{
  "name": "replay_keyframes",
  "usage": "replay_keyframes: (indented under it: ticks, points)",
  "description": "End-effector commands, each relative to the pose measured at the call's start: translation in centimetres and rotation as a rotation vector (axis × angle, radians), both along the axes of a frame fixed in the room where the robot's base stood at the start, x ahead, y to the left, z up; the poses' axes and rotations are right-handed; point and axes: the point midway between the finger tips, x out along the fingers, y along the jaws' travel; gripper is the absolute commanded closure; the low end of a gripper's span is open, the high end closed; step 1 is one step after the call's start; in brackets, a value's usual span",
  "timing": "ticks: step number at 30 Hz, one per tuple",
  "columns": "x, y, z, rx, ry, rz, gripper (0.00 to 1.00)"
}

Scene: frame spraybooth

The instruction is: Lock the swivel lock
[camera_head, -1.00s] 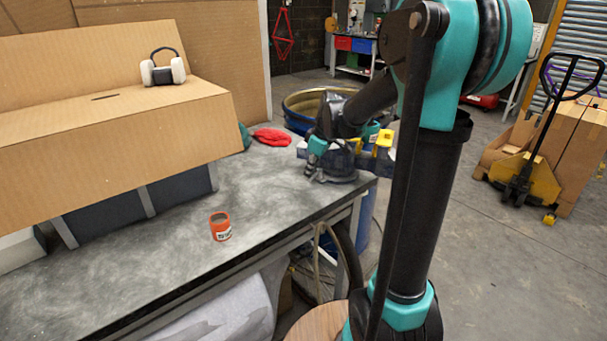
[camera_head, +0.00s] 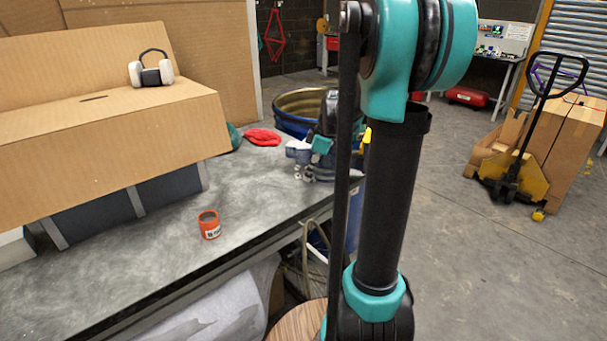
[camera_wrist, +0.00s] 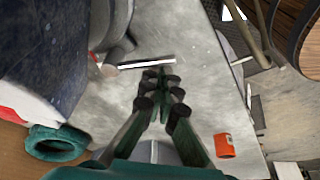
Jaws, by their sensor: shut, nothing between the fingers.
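A slim light metal bar (camera_wrist: 147,64) lies just beyond my fingertips in the wrist view and reaches left toward a grey rounded metal body (camera_wrist: 112,42). It may be the swivel lock's lever, but I cannot tell for sure. My gripper (camera_wrist: 160,80) is shut and empty, its fingers close together above the bench top. I cannot tell whether the fingertips touch the bar. In the head view the end of my arm is at the bench's far right corner, where it and my column hide most of the lock area.
The grey bench (camera_head: 150,245) carries an orange can (camera_head: 209,225), also in the wrist view (camera_wrist: 224,145), and a red cloth (camera_head: 263,137). A large cardboard box (camera_head: 110,130) stands at left. A dark blue surface (camera_wrist: 45,45) is close on the wrist view's left.

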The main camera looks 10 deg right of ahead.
Motion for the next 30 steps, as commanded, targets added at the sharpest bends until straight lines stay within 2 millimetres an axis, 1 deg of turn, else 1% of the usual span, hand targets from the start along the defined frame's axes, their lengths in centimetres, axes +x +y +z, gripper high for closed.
replay_keyframes:
  ticks: [12, 30]
  points:
    - [-0.1, -1.3, 0.0, 0.000, -0.001, -0.001, 1.00]
    - [-0.1, -1.5, 0.0, 0.000, -0.001, 0.000, 1.00]
